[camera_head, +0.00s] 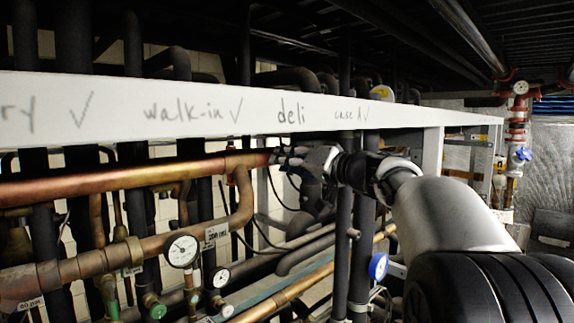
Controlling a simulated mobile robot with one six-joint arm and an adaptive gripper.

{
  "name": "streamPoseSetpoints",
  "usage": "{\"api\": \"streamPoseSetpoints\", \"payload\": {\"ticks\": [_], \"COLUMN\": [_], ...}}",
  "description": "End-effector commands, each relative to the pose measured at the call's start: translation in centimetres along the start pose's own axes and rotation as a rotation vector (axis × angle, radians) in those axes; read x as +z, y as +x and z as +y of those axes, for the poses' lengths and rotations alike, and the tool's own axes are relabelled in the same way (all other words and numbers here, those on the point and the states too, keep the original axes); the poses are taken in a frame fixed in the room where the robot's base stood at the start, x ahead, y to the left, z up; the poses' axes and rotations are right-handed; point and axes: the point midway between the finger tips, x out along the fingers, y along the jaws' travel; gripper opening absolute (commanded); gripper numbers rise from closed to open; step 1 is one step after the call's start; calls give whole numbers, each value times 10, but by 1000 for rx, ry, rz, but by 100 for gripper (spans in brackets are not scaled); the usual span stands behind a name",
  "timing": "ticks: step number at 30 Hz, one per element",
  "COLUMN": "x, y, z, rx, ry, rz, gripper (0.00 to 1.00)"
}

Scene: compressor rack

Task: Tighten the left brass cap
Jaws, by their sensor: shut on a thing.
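My gripper (285,157) is at the right end of the thick copper pipe (130,178), just below the white beam. It comes in from the right, roughly in line with the pipe. Its jaws are shut on a small cap at the pipe's end. The jaws hide most of this cap, so I cannot make out its brass surface or how far it is screwed on. I cannot tell from this view whether it is the left one of the caps.
The white beam (215,108) with handwritten labels runs close above my gripper. Dark vertical pipes (345,215) stand close by my wrist. A pressure gauge (182,250) and a lower copper pipe (160,243) are below left.

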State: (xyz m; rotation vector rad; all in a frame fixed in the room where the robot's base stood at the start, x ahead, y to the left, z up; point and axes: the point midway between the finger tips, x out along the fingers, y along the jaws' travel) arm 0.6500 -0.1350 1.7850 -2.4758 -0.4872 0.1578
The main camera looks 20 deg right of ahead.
Motion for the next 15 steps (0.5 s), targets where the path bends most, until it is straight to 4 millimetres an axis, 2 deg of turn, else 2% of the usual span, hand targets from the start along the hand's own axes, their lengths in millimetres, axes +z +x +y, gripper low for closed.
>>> {"api": "streamPoseSetpoints", "payload": {"ticks": [15], "x": [-1], "y": [0], "z": [-1], "rx": [-1], "ry": [64], "rz": [1], "gripper": [0]}}
